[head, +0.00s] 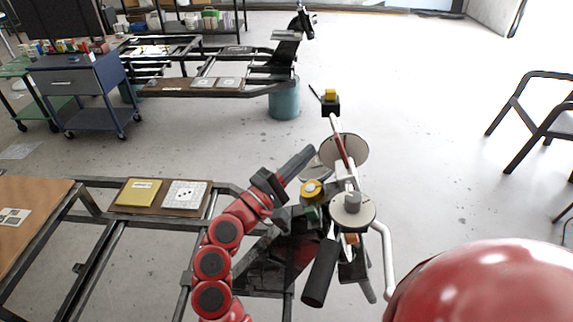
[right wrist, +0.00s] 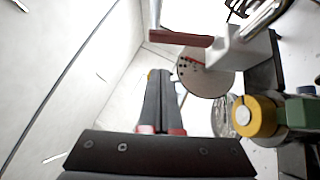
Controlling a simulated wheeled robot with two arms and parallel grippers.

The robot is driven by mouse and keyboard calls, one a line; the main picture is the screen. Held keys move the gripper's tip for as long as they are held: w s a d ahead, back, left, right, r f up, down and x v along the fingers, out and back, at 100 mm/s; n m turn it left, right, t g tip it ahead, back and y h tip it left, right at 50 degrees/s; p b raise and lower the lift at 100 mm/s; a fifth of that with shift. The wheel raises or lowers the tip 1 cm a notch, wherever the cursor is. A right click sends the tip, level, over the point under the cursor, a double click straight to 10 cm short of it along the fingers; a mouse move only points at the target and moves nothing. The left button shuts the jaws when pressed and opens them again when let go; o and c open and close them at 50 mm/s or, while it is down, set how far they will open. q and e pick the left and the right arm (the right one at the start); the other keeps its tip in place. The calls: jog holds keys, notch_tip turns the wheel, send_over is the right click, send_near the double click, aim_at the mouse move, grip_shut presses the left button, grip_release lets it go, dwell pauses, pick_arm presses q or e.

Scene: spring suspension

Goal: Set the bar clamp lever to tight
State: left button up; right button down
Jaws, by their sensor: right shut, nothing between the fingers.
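The clamp stand shows at the centre of the head view, with a white bar, round discs and a yellow-topped black block (head: 331,100). A dark red lever-like strip (head: 342,149) lies along the white bar; in the right wrist view the strip (right wrist: 181,38) meets a white bracket (right wrist: 243,50). I cannot tell its setting. A yellow knob (head: 312,189) sits below; it also shows beside a green body in the right wrist view (right wrist: 257,116). My right gripper (head: 307,153) is shut and empty, left of the strip and discs. Its fingers (right wrist: 160,75) appear apart from them. My left gripper is out of view.
A dark frame bench (head: 98,183) with a board holding a yellow pad (head: 139,193) and a white card (head: 185,195) stands left. A second bench (head: 190,93) and a blue cart (head: 78,93) are behind. A chair (head: 535,110) is far right. Floor between is clear.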

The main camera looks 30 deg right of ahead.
aim_at(342, 151)
jog(key=s+d, duration=0.1)
jog(key=s+d+r+p, duration=0.1)
jog(key=d, duration=0.1)
jog(key=shift+r+p, duration=0.2)
jog(key=shift+p, duration=0.1)
